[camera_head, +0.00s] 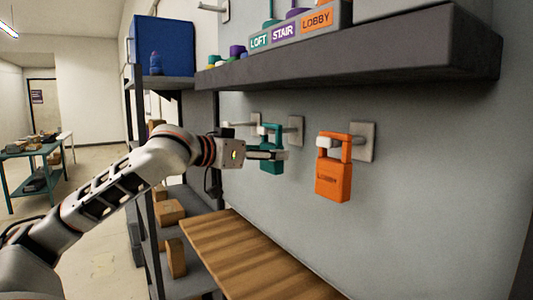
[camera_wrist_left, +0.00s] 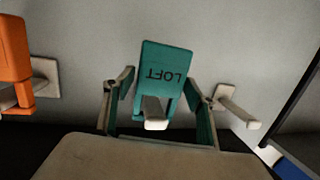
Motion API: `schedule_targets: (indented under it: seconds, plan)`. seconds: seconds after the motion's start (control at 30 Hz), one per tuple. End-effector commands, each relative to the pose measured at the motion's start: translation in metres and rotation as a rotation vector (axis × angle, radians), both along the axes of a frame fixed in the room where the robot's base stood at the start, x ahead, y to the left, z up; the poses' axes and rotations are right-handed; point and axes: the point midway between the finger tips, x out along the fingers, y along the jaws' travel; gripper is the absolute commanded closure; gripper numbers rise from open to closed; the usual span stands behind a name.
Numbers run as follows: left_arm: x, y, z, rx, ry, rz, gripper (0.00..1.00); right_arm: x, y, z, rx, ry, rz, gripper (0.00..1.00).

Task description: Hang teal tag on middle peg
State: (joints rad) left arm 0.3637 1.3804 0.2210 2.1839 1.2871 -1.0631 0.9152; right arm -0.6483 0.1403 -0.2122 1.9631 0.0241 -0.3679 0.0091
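The teal tag (camera_head: 271,163), marked LOFT, hangs at the middle peg (camera_head: 296,130). In the left wrist view the tag (camera_wrist_left: 165,75) appears upside down, and the pale end of the middle peg (camera_wrist_left: 155,118) shows through its loop. My left gripper (camera_head: 268,153) is at the tag in the head view. In the wrist view the fingers of my left gripper (camera_wrist_left: 160,90) are spread on either side of the tag, with gaps visible beside it. The empty left peg (camera_head: 240,123) is beside it. My right gripper is not in view.
An orange tag (camera_head: 333,182) hangs on the right peg (camera_head: 362,142). A wooden ledge (camera_head: 250,260) lies below. A rack with blocks stands left.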

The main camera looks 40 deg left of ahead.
Motion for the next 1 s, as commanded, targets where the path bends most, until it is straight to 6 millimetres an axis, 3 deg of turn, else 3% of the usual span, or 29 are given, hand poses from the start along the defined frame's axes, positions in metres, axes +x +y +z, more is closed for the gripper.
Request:
schedule_targets:
  seconds: [0.57, 0.77, 1.0]
  plan:
    - [-0.006, -0.001, 0.0, -0.002, 0.002, -0.004, 0.3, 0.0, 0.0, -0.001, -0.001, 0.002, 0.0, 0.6]
    - [-0.023, 0.002, 0.002, -0.002, 0.002, -0.001, 0.3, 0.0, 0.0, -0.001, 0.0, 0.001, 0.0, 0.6]
    - [-0.056, 0.005, 0.008, -0.002, -0.001, -0.001, 0.3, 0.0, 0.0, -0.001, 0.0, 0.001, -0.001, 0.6]
